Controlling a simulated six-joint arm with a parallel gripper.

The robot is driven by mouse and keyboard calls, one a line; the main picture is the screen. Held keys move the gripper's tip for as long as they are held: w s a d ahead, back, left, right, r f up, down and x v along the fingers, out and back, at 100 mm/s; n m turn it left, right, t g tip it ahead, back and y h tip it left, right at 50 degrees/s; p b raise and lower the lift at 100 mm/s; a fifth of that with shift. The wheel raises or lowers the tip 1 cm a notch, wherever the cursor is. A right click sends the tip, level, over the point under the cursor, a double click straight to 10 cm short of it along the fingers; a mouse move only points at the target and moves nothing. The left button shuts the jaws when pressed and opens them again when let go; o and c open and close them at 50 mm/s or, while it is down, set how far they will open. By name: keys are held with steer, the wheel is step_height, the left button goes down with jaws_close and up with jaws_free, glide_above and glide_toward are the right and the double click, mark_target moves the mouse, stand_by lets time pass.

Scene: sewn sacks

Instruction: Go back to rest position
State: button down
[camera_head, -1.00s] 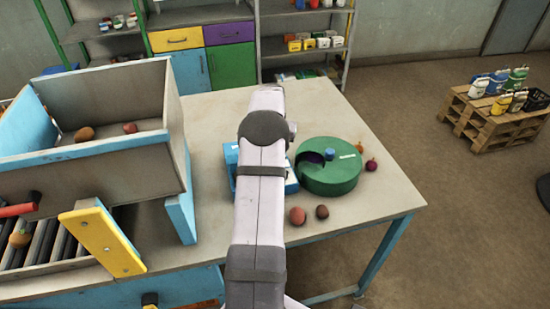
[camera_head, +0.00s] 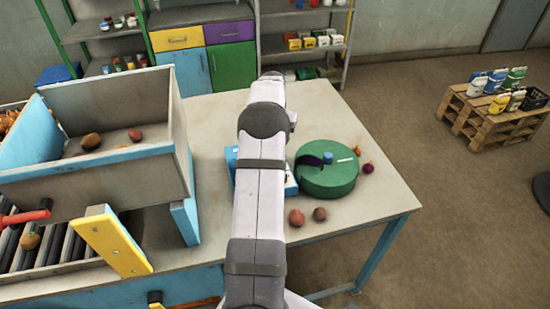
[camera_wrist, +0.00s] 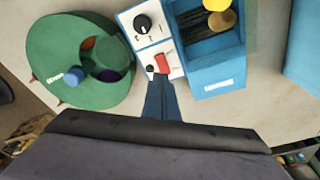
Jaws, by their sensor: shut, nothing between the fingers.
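My arm reaches up the middle of the head view, and its gripper end is hidden there behind my own links. In the wrist view my gripper (camera_wrist: 160,85) shows as dark blue fingers, shut and empty. The fingers overlap the lower edge of a blue and white machine (camera_wrist: 216,75) with black knobs and a red switch. I cannot tell how far above it they are.
A green drum (camera_head: 328,181) with a blue knob stands right of my arm, with two reddish-brown round items (camera_head: 297,217) in front. A grey-and-blue hopper (camera_head: 115,115) stands left. Bare tabletop (camera_head: 215,120) lies behind. A pallet (camera_head: 495,122) stands far right.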

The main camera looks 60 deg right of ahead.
steer(key=shift+r, duration=0.45)
steer(key=shift+y, duration=0.6)
steer(key=a, duration=0.4)
steer(key=w+a+r+b, duration=0.1)
steer(key=a, duration=0.6)
steer(key=shift+w+a+r+b, duration=0.25)
steer(key=shift+a+r+b, duration=0.05)
steer(key=shift+r+b, duration=0.1)
steer(key=s+a+f+n+b, duration=0.2)
steer(key=a+n, duration=0.6)
steer(key=a, duration=1.2)
steer(key=s+a+f+n, duration=0.1)
steer(key=s+a+n, duration=0.45)
steer(key=a, duration=1.55)
step_height(320, 180, down, 33)
steer(key=w+n+b, duration=0.1)
steer(key=b, duration=3.1)
steer(key=shift+w+d+y, duration=0.2)
steer(key=shift+w+y, duration=0.1)
